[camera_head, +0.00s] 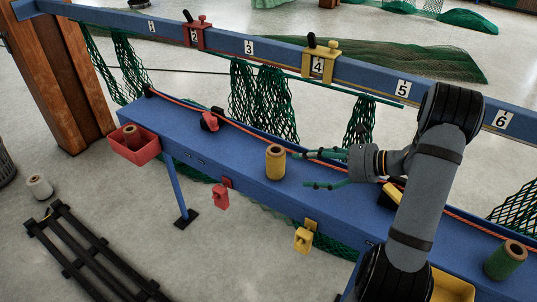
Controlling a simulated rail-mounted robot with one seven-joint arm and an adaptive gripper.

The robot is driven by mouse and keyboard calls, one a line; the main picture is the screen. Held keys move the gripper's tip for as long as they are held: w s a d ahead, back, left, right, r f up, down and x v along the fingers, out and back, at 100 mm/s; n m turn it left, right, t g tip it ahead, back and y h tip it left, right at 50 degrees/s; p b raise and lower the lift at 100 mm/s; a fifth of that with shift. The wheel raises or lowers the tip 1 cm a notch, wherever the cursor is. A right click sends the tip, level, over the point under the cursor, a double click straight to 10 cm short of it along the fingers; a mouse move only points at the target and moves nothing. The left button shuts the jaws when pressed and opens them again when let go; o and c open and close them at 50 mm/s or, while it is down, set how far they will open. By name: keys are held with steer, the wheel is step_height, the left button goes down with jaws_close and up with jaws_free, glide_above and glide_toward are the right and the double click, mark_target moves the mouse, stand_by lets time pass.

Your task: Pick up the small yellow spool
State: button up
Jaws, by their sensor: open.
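The small yellow spool (275,163) stands upright on the blue bench (240,182), near the middle of the view. It has a brown core showing at its top. My gripper (300,170) reaches in from the right with its two fingers spread and pointing left. Its fingertips look just right of the spool, with nothing between them. I cannot tell from this one view how far they are from the spool in height or depth.
A red bin (133,144) with a reddish spool hangs at the left end. A red fitting (209,121) sits behind. A numbered blue rail (270,50) with green nets runs along the back. A yellow tray (452,287) is lower right.

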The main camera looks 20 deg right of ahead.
mark_target(282, 164)
steer(key=x, duration=0.4)
steer(key=shift+w+a+f, duration=0.15)
steer(key=shift+w+f, duration=0.05)
steer(key=shift+w, duration=0.1)
steer(key=p+x, duration=0.1)
steer(key=x, duration=0.4)
steer(key=shift+w+f, duration=0.1)
steer(key=shift+c, duration=1)
steer(key=c, duration=0.7)
steer(key=shift+c, duration=0.7)
